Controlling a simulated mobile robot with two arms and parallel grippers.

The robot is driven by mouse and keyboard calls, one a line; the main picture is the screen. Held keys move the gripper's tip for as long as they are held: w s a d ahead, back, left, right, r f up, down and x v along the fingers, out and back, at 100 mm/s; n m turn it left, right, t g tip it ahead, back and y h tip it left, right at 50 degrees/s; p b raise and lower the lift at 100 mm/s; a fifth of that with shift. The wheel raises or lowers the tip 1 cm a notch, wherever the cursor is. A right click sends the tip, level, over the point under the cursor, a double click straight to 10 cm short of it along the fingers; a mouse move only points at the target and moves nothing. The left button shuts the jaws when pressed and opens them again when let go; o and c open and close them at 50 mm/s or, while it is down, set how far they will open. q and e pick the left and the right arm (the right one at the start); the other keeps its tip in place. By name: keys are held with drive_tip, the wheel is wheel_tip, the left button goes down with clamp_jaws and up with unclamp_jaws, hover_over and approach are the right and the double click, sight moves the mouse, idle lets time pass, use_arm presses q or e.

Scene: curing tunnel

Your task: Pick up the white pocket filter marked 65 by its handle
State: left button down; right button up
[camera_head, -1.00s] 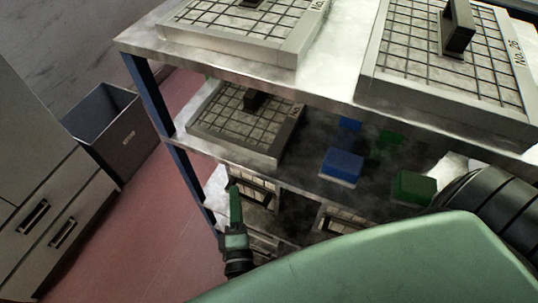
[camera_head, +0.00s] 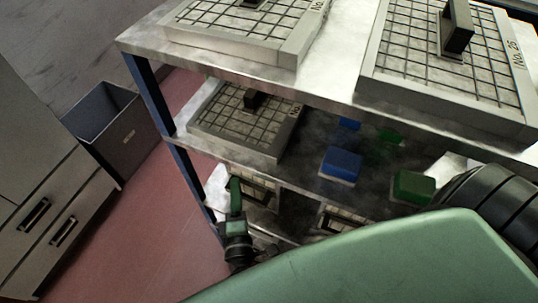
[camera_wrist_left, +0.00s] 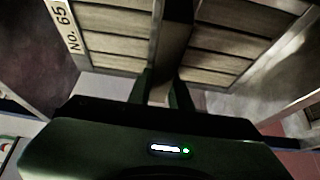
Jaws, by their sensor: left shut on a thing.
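The filter marked No. 65 (camera_wrist_left: 115,20) fills the upper part of the left wrist view, with pale brownish panels and a light frame. Its white label (camera_wrist_left: 70,28) is at the upper left. Its dark handle bar (camera_wrist_left: 172,42) runs between the fingers of my left gripper (camera_wrist_left: 162,82), which is shut on it. In the head view my left gripper (camera_head: 236,190) is at the left end of the lower shelf level, in front of a gridded filter face (camera_head: 260,186). The number there cannot be read. My right gripper is not in view.
Another filter (camera_head: 235,120), a blue block (camera_head: 342,163) and a green block (camera_head: 413,187) are on the shelf below. A grey bin (camera_head: 125,140) and drawers (camera_head: 60,215) stand left. Red floor between is clear.

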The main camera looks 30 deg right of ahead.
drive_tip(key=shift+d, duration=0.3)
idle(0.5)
use_arm(q)
drive_tip(key=shift+r, duration=0.15)
idle(0.4)
